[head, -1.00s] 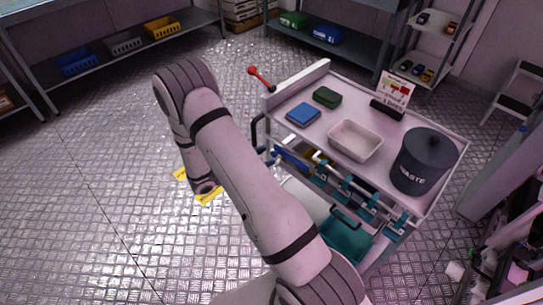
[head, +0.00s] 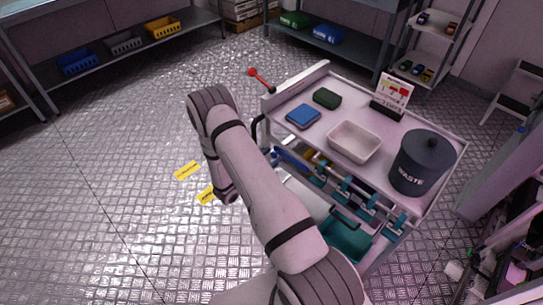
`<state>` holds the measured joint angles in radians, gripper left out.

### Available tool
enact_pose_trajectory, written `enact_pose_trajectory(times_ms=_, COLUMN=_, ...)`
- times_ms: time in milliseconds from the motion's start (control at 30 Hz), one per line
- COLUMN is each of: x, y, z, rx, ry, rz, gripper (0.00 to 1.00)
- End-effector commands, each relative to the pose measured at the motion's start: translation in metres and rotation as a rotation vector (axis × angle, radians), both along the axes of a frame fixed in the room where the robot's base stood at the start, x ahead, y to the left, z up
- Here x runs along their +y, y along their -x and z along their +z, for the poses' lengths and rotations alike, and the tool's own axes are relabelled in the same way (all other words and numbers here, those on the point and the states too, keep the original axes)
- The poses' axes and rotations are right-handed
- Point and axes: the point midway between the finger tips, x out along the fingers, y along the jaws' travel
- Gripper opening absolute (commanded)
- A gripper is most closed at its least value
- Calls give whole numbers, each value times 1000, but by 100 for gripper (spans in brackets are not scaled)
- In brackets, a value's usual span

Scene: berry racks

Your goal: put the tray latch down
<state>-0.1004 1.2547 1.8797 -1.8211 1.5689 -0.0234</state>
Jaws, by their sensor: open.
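A cart (head: 444,190) with a pale top stands right of my arm. A red lever with a round knob (head: 251,72) slants up and out from its back left corner. Several teal clips (head: 345,187) line its near side, above a teal bin (head: 345,240). I cannot tell which part is the tray latch. My arm bends over left of the cart, its wrist hanging beside the cart's left end. My gripper does not show; my own arm seems to hide it.
The cart top holds a blue box (head: 303,116), a green box (head: 327,97), a white tray (head: 378,147), a small sign (head: 394,91) and a dark waste bin (head: 420,165). Shelving stands behind. Yellow floor marks (head: 187,170) lie left of my arm, where the floor is open.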

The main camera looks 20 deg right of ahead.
Motion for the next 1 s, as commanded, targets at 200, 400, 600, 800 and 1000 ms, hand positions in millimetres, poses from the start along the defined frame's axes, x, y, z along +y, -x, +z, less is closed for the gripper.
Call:
enact_pose_trajectory(times_ms=200, x=-2, y=-1, z=0, rx=0, ry=0, rz=-1, gripper=46)
enact_pose_trajectory(times_ms=400, x=-2, y=0, z=0, rx=0, ry=0, rz=-1, gripper=35)
enact_pose_trajectory(times_ms=600, x=-2, y=0, z=0, rx=0, ry=0, rz=-2, gripper=18)
enact_pose_trajectory(times_ms=800, x=-3, y=-1, z=0, rx=0, ry=0, rz=-2, gripper=2)
enact_pose_trajectory(times_ms=1000, x=-3, y=-1, z=0, rx=-1, ry=0, rz=-2, gripper=0)
